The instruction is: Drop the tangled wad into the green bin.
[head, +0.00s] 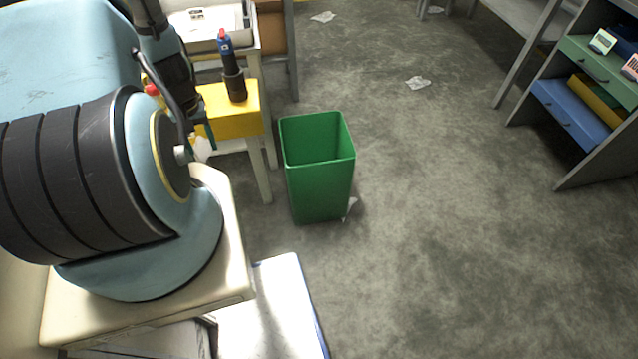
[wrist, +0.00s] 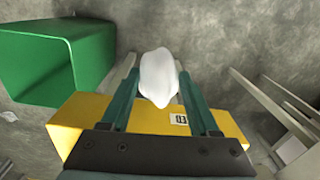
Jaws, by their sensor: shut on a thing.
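The green bin (head: 320,185) stands upright on the floor in the middle of the head view, and its open top faces up. In the wrist view the bin (wrist: 88,58) is at the upper left. A white wad (wrist: 158,78) is between the fingertips of my gripper (wrist: 156,84), which is shut on it. The wad is to the right of the bin in that view, not over its opening. In the head view the wad (head: 202,148) shows as a small pale patch beside my gripper, left of the bin; my arm hides most of the gripper there.
A yellow box (head: 225,115) sits on a white table left of the bin, with a dark, blue-topped bottle (head: 233,75) on it. Scraps of paper (head: 418,82) lie on the grey floor. A shelf with coloured boxes (head: 570,110) stands at the right.

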